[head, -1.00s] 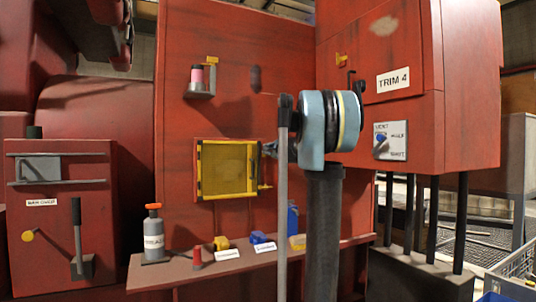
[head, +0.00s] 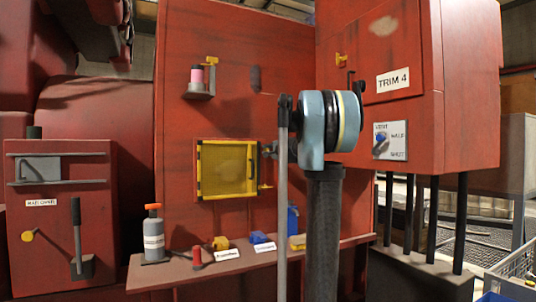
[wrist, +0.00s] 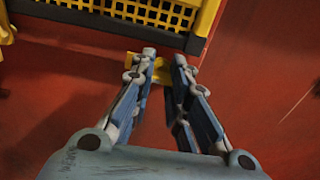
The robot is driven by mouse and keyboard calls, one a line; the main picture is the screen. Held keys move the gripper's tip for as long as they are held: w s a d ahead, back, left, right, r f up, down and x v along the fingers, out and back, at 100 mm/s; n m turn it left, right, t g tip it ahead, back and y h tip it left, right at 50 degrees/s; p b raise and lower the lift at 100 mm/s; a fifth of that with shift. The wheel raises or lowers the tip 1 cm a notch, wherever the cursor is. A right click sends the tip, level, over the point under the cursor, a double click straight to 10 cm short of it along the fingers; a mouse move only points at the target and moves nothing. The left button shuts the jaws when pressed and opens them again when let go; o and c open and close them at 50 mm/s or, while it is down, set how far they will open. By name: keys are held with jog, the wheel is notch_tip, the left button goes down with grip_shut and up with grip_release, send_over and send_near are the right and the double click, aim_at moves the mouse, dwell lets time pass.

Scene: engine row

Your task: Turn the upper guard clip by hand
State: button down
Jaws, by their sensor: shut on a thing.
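The guard (head: 199,170) is a yellow frame with dark mesh on the red engine wall; it appears closed. Its mesh and yellow edge also show at the top of the wrist view (wrist: 150,12). My gripper (head: 266,149) is at the guard's upper right edge in the head view. In the wrist view my gripper (wrist: 168,62) has its two fingers on either side of the small yellow upper clip (wrist: 168,80), shut on it. The fingers partly hide the clip, so its exact angle is hard to tell. The lower clip (head: 265,187) sticks out to the right.
A ledge (head: 190,272) below holds a grey bottle (head: 153,238), yellow and blue blocks and a red spool-like piece. A pink item (head: 197,75) sits on a small bracket above the guard. The TRIM 4 cabinet (head: 470,90) stands at the right.

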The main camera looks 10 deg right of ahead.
jog(key=c, duration=0.7)
grip_release()
jog(key=shift+w+f, duration=0.1)
jog(key=v, duration=1.2)
